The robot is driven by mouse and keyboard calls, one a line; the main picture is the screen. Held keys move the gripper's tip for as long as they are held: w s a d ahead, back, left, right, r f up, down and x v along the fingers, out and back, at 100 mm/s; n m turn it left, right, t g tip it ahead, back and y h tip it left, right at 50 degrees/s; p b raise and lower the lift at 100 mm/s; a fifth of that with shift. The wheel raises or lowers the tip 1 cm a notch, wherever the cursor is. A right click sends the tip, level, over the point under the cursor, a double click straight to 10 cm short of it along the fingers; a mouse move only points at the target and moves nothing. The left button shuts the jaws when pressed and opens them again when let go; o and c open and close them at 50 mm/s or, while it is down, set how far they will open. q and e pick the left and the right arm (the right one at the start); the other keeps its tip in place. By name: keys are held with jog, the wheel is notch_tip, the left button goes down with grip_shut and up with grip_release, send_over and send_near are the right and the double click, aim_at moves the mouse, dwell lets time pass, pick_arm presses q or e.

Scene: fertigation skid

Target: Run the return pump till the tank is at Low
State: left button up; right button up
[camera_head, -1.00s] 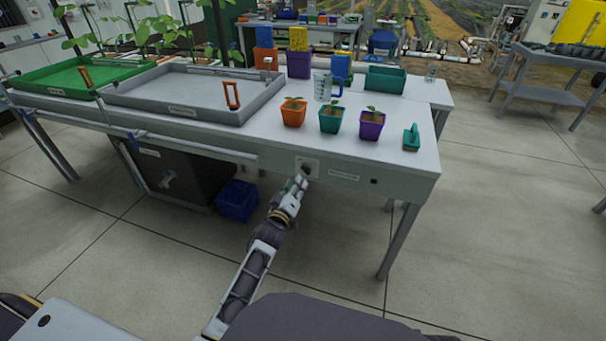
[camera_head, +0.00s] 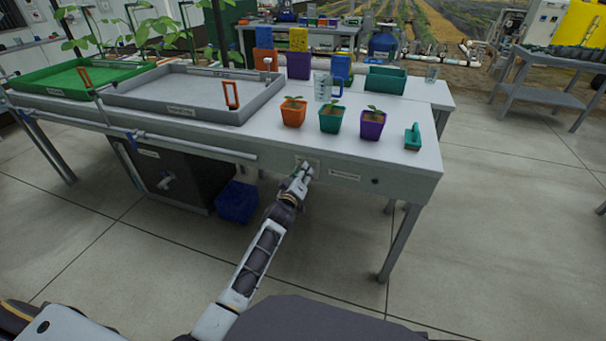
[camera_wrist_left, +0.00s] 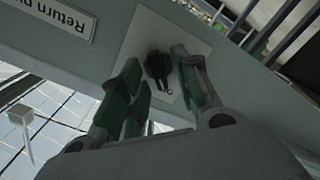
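A black knob (camera_wrist_left: 158,66) sits on a pale plate (camera_wrist_left: 172,30) on the bench's front panel. A label reading "Return pu…" (camera_wrist_left: 62,18) is beside it, upside down and cut off in the left wrist view. My left gripper (camera_head: 303,172) is at this plate. In the wrist view its green-padded fingers (camera_wrist_left: 157,72) are open, one on each side of the knob, with small gaps visible. In the head view the gripper hides the knob. A dark tank (camera_head: 190,172) with a tap stands under the bench; no level can be read. My right gripper is not in view.
The bench (camera_head: 400,165) holds a grey tray (camera_head: 190,112), a green tray (camera_head: 75,78), several potted seedlings (camera_head: 331,119) and a green-handled brush (camera_head: 412,137). A blue bin (camera_head: 236,202) is on the floor below.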

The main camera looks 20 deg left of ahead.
pick_arm(q)
jog(key=shift+w, duration=0.2)
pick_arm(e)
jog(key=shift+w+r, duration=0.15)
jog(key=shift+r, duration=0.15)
pick_arm(q)
grip_shut()
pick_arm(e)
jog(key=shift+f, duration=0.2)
pick_arm(q)
jog(key=shift+r, duration=0.1)
